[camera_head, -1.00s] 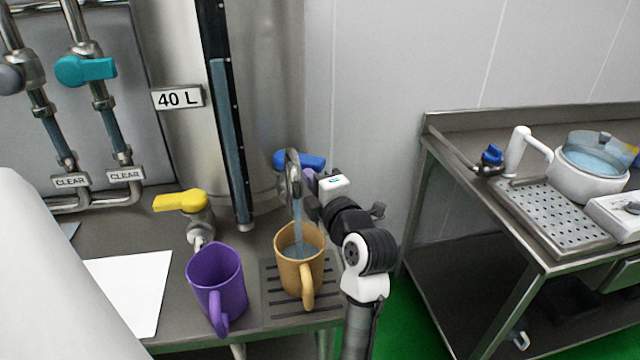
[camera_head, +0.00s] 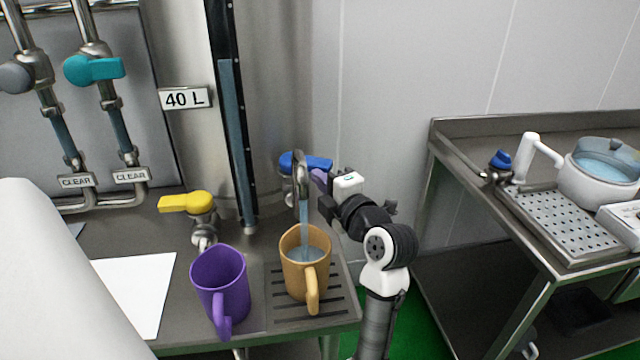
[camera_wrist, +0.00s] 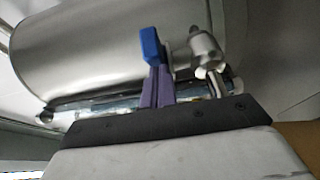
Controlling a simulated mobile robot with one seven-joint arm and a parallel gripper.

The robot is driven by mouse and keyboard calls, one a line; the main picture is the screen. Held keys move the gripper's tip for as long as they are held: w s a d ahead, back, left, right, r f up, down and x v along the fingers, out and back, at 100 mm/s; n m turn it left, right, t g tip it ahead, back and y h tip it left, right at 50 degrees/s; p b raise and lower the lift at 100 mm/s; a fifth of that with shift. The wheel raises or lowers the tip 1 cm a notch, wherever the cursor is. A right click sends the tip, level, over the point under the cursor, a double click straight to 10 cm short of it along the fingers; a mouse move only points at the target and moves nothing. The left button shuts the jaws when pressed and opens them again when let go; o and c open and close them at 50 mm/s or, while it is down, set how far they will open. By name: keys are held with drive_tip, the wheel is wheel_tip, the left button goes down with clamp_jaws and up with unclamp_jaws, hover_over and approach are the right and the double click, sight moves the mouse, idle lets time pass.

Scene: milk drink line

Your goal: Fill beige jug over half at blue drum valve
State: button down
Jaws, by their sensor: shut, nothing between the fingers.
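The beige jug (camera_head: 308,280) stands upright on a slotted drip grate under the drum's spout (camera_head: 301,175). A stream of liquid (camera_head: 304,215) falls into it, and liquid shows inside below the rim; the exact level is hard to judge. The blue valve handle (camera_head: 315,163) lies roughly sideways behind the spout. It also shows in the wrist view (camera_wrist: 150,45). My gripper (camera_head: 319,178) is shut and empty, with its purple fingertips right by the handle. In the wrist view the shut fingers (camera_wrist: 158,88) reach up to the handle; I cannot tell whether they touch it.
A purple jug (camera_head: 220,288) stands left of the grate (camera_head: 285,318), below a yellow-handled valve (camera_head: 187,202). White paper (camera_head: 130,285) lies further left. The drum carries a 40 L label (camera_head: 185,98). A second steel table (camera_head: 475,130) with a white pot stands at right.

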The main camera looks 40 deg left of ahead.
sight(331, 169)
drive_tip(key=w+n+g+b, duration=0.1)
drive_tip(key=w+g+b, duration=0.1)
drive_tip(key=b, duration=0.2)
drive_tip(key=w+n+g+y+b, duration=0.1)
drive_tip(key=w+n+g+b, duration=0.1)
drive_tip(key=g+b, duration=0.1)
drive_tip(key=shift+a+f+n+g+b, duration=0.15)
drive_tip(key=shift+n+g+b, duration=0.15)
drive_tip(key=shift+b, duration=0.25)
drive_tip(key=shift+w+r, duration=0.15)
drive_tip(key=shift+r, duration=0.05)
